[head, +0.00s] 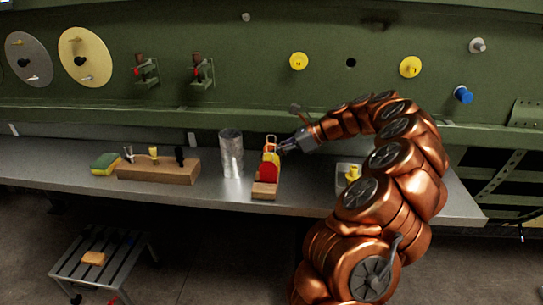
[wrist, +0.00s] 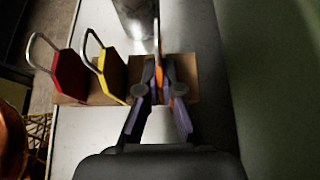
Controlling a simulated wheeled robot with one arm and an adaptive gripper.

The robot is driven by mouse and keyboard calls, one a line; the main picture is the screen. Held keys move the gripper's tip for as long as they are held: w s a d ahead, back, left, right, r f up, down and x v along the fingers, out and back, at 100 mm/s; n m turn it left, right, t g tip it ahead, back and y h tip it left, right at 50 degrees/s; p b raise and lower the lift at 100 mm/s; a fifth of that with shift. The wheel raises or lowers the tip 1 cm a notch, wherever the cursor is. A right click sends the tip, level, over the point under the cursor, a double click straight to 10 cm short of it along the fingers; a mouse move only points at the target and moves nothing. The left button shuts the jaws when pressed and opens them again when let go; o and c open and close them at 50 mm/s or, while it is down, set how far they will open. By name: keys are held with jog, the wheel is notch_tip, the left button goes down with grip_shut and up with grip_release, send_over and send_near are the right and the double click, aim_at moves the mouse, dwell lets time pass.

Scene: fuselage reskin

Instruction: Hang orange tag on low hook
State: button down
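The orange tag (wrist: 180,89) stands in a wooden rack (wrist: 70,99) and shows almost edge-on, with its metal loop upright. My gripper (wrist: 160,75) has its fingers close on both sides of this tag and appears shut on it. Its tips also show at the rack in the head view (head: 281,147). Part of the tag is hidden behind the fingers. A yellow tag (wrist: 112,72) and a red tag (wrist: 70,75) with metal loops stand left of it in the wrist view. I cannot tell which fitting is the low hook.
A metal cylinder (head: 231,155) stands left of the rack on the grey bench (head: 215,196). The green panel (head: 300,95) behind carries yellow discs, a blue peg (head: 463,94) and two brackets.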

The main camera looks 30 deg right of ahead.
jog(key=shift+r, duration=0.15)
jog(key=shift+r+p, duration=2.05)
jog(key=shift+r, duration=0.25)
jog(key=shift+r, duration=0.1)
